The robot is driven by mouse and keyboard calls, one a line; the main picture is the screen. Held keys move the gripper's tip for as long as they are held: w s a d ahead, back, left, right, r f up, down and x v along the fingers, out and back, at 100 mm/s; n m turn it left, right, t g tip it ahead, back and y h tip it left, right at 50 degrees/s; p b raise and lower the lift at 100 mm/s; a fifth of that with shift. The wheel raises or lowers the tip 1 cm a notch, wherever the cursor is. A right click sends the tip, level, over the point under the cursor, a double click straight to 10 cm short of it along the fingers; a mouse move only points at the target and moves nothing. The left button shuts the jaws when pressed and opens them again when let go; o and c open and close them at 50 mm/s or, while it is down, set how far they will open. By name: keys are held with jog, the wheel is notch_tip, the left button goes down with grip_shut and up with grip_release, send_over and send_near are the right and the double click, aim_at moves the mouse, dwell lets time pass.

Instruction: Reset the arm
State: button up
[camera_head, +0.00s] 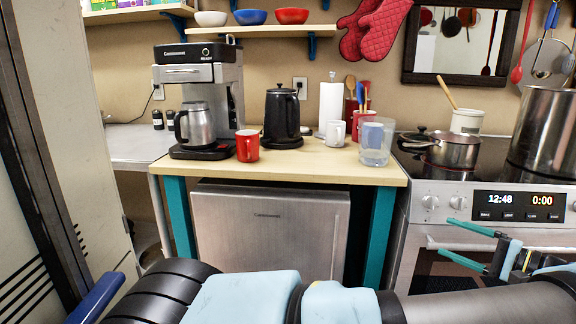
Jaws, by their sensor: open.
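My gripper (444,236) shows at the lower right, with two teal-edged fingers pointing left and spread apart. Nothing is visible between the fingers. It appears in front of the stove's (428,217) front, and how far it is from the oven door I cannot tell. My arm is folded low across the bottom of the view, with dark links and light blue pads.
A wooden-topped counter (330,166) holds a coffee maker (213,75), a black kettle (282,115), a red mug (247,146), a white mug (336,134) and a clear cup (376,150). Pots (453,152) stand on the stove. A tall panel (70,130) borders the left.

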jog(key=w+a+f+n+g+h+p, duration=0.15)
jog(key=w+a+g, duration=0.4)
jog(key=a, duration=0.65)
jog(key=w+a+n+g, duration=0.35)
jog(key=a+g, duration=0.25)
jog(key=a, duration=0.7)
jog(key=s+a+r+n+h+p, duration=0.1)
jog(key=s+a+r+n+h, duration=0.2)
jog(key=a, duration=0.7)
jog(key=s+a+r+n+h, duration=0.4)
jog(key=s+a+r+h, duration=0.1)
jog(key=s+a, duration=0.3)
jog(key=shift+s+a+r+h+p, duration=0.15)
jog(key=shift+s+a+h+p, duration=0.2)
jog(key=shift+a+h, duration=0.55)
